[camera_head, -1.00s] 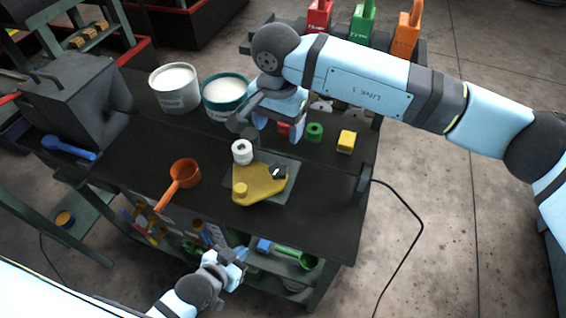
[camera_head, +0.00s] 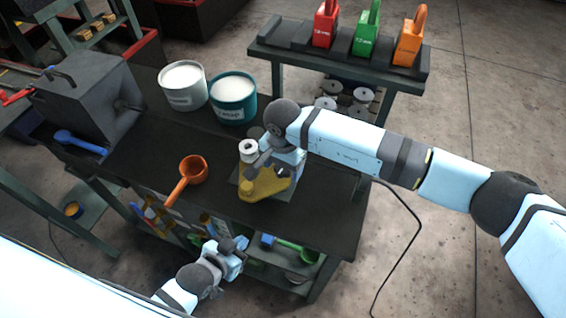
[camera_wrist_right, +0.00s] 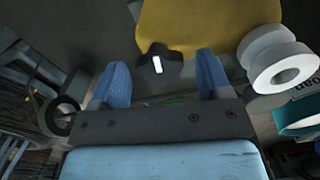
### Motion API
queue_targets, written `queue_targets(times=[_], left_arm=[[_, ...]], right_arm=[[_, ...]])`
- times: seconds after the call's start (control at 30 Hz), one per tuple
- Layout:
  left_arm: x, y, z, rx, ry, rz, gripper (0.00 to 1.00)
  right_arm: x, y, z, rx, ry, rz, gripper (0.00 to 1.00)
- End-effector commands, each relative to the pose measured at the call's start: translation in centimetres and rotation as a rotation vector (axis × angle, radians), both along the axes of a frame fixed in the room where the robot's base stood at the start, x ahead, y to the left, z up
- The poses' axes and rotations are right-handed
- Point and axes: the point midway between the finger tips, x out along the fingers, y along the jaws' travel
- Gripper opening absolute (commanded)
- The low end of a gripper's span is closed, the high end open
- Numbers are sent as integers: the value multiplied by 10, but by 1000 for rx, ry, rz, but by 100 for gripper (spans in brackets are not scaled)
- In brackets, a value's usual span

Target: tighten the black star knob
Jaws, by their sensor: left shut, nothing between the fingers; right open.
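The black star knob (camera_wrist_right: 155,60), with a white mark on top, sits by the yellow plate (camera_wrist_right: 200,22) in the right wrist view. My right gripper (camera_wrist_right: 162,76) is open, with one blue finger on each side of the knob in that view; I cannot tell whether they touch it. In the head view the yellow plate (camera_head: 268,187) lies on the bench, and my right gripper (camera_head: 282,163) is low over its right end, largely hiding the knob. My left gripper (camera_head: 240,245) is shut and empty in front of the bench.
A white spool (camera_head: 249,150) stands at the plate's back left, close to my right gripper. An orange ladle (camera_head: 192,170) lies to the left. A white tub (camera_head: 184,88) and a teal tub (camera_head: 232,101) stand behind. The bench right of the plate is clear.

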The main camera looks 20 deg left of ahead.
Motion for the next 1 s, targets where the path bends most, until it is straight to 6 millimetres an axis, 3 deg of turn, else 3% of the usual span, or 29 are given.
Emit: queue_targets(times=[0.13,0.3,0.37,0.67,1.0], left_arm=[[0,0,0,-1,0,1,0],[0,0,0,-1,0,1,0],[0,0,0,-1,0,1,0],[3,0,-6,-2,-4,1,0],[3,-6,-40,-9,3,-9,0]], right_arm=[[0,0,0,0,0,0,71],[0,0,0,0,0,0,32],[0,0,0,0,0,0,22],[0,0,-1,0,-1,-29,22],[1,0,-5,1,-3,-233,22]])
